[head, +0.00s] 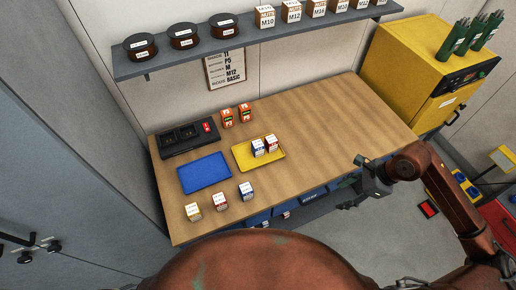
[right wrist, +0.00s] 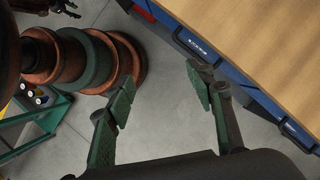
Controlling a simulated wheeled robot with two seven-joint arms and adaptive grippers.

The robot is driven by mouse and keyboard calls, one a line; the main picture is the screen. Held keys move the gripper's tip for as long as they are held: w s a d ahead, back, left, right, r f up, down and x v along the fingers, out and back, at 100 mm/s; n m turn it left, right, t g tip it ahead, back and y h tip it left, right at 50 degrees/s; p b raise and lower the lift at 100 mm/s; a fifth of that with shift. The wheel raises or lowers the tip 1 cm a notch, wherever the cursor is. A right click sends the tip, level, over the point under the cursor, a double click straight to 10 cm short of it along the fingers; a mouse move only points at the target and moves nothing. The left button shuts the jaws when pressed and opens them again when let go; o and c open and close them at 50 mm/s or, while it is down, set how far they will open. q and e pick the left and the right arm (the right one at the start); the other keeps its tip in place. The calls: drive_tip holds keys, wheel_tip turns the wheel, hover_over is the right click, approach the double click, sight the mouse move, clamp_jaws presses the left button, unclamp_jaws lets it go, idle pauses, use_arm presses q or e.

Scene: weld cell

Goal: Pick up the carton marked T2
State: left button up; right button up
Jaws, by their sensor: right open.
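Three small cartons stand in a row near the front left edge of the workbench: a yellow-and-white one (head: 193,211), a red-and-white one (head: 220,201) and a blue-and-white one (head: 246,191). A blue carton (head: 258,148) and a red carton (head: 271,144) stand together on the yellow tray (head: 243,164). Their marks are too small for me to read, so I cannot tell which is T2. My right gripper (head: 347,194) is open and empty, off the bench's front edge, right of the cartons. In the right wrist view, bare floor shows between its fingers (right wrist: 160,92). My left gripper is not seen.
A blue tray (head: 204,173) lies left of the yellow one. Behind are a black device (head: 184,140) and two orange-green boxes (head: 227,118). A shelf (head: 250,38) with spools and boxes hangs above. The bench's right half is clear; a yellow cabinet (head: 408,72) stands beyond.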

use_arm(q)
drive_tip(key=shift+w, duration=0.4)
